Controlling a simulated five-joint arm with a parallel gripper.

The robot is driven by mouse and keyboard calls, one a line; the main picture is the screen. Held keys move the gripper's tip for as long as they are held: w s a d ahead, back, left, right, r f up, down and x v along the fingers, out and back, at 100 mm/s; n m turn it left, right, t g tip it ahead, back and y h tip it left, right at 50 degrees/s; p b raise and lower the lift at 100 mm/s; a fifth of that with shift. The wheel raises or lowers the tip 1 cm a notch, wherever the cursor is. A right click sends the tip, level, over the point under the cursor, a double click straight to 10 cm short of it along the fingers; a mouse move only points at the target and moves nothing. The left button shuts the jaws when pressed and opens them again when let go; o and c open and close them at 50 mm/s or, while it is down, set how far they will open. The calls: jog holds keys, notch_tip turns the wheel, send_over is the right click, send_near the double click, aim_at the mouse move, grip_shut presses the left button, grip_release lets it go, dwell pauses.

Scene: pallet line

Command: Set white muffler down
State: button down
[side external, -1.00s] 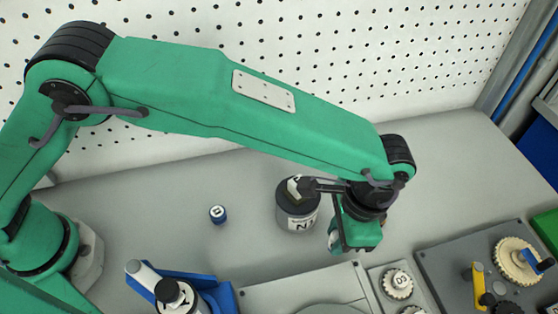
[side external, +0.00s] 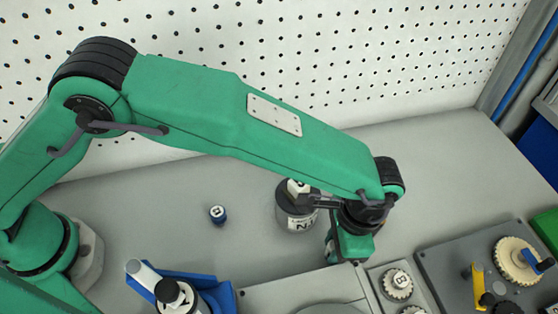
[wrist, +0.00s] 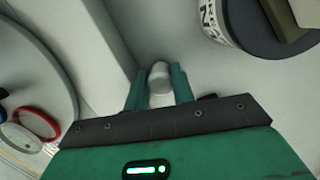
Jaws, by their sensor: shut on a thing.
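My gripper (side external: 346,258) points down over the grey worktop, just right of the dark pot labelled N1. In the wrist view my gripper (wrist: 158,86) has its two green fingers shut on the white muffler (wrist: 159,76), a small pale cylinder with a rounded end. The fingers and palm hide part of it. In the side view the muffler is hidden behind my gripper. I cannot tell whether the muffler touches the worktop.
The N1 pot (side external: 296,210) stands close on the left. A raised grey panel (side external: 285,290) lies in front, with white knobs (side external: 398,283) at its right. The worktop behind my gripper is clear.

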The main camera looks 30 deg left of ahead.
jog(key=c, duration=1.5)
grip_release()
jog(key=shift+o, duration=0.2)
notch_tip(320, 180, up, 12)
jog(key=w+d, duration=0.1)
jog(key=shift+d, duration=0.35)
jog(key=shift+w, duration=0.1)
